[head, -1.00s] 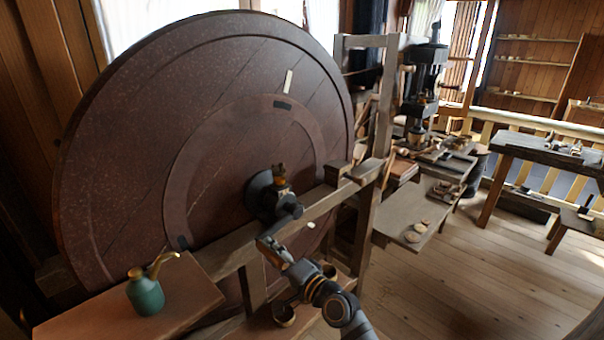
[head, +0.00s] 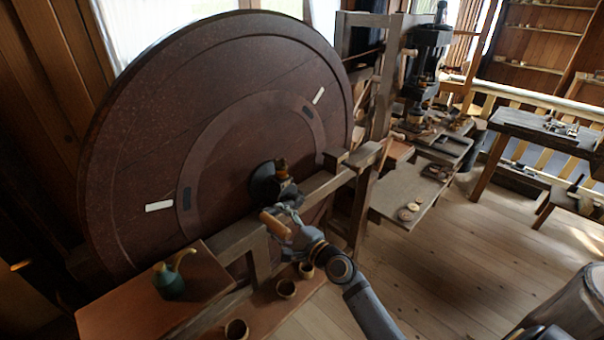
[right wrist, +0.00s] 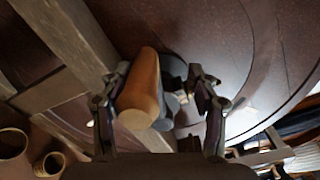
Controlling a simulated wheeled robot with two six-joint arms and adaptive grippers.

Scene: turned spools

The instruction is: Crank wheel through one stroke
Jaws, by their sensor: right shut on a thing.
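The big dark red-brown wheel (head: 130,150) stands upright on a timber frame in the head view, with pale and dark marks on its face. Its hub (head: 264,184) sits near the frame's top beam. A wooden crank handle (head: 275,224) juts out in front of the wheel, below the hub. My right gripper (head: 290,212) is shut on the handle. In the right wrist view the orange-brown handle (right wrist: 140,92) lies between the two dark fingers of my right gripper (right wrist: 160,95), nearer the left one. My left gripper is not in view.
The frame's beam (head: 320,187) runs close by my right gripper. A green oil can (head: 170,278) stands on a board at lower left.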

